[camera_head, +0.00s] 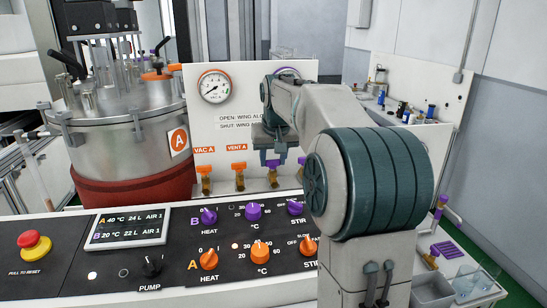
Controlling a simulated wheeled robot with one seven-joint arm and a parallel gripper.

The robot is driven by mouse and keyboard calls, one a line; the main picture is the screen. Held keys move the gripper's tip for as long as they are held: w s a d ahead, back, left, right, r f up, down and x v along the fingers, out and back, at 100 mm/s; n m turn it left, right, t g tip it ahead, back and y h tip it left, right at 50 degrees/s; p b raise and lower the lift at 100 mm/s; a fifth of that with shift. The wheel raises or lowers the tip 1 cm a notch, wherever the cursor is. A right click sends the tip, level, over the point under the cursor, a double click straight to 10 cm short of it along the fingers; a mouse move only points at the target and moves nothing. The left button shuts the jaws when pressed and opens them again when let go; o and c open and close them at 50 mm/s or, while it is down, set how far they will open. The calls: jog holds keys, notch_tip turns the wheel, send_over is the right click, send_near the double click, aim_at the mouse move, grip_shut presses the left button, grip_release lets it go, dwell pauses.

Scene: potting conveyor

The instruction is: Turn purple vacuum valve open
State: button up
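A purple-winged valve (273,164) on a brass body stands on the white panel (225,130), right of two orange-winged valves marked VAC A (206,169) and VENT A (239,167). A bit of another purple wing (301,160) shows farther right, mostly behind my arm. The purple valves' labels are hidden, so I cannot tell which one is vacuum. My gripper (270,149) points down just above the nearer purple wing. I cannot tell if it touches the wing or how its fingers stand.
A control console (180,250) with purple and orange knobs lies in front. A steel vessel (110,140) marked A stands left. An orange-rimmed gauge (214,86) sits on the panel; a purple-rimmed one (287,70) is mostly behind my arm. A sign (245,118) about wing positions is partly covered.

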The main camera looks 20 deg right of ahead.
jog(key=shift+a+m, duration=0.1)
jog(key=shift+m, duration=0.4)
jog(key=m+h+p, duration=0.1)
jog(key=m, duration=0.2)
jog(key=shift+a+r, duration=0.1)
jog(key=m, duration=0.1)
jog(key=m+g+h, duration=0.1)
jog(key=m, duration=0.1)
jog(key=shift+w+a+m+p, duration=0.1)
jog(key=shift+w+m+p, duration=0.05)
jog(key=shift+m+p, duration=0.2)
jog(key=m+g+h+p, duration=0.1)
jog(key=m, duration=0.2)
jog(key=shift+m+g, duration=0.25)
jog(key=shift+g, duration=0.05)
jog(key=shift+w+m+g+h+p, duration=0.15)
jog(key=shift+m+g+p, duration=0.25)
jog(key=shift+m, duration=0.5)
jog(key=shift+m+g+h+p, duration=0.15)
jog(key=shift+m+g+p, duration=0.2)
jog(key=shift+m, duration=0.55)
jog(key=o, duration=1)
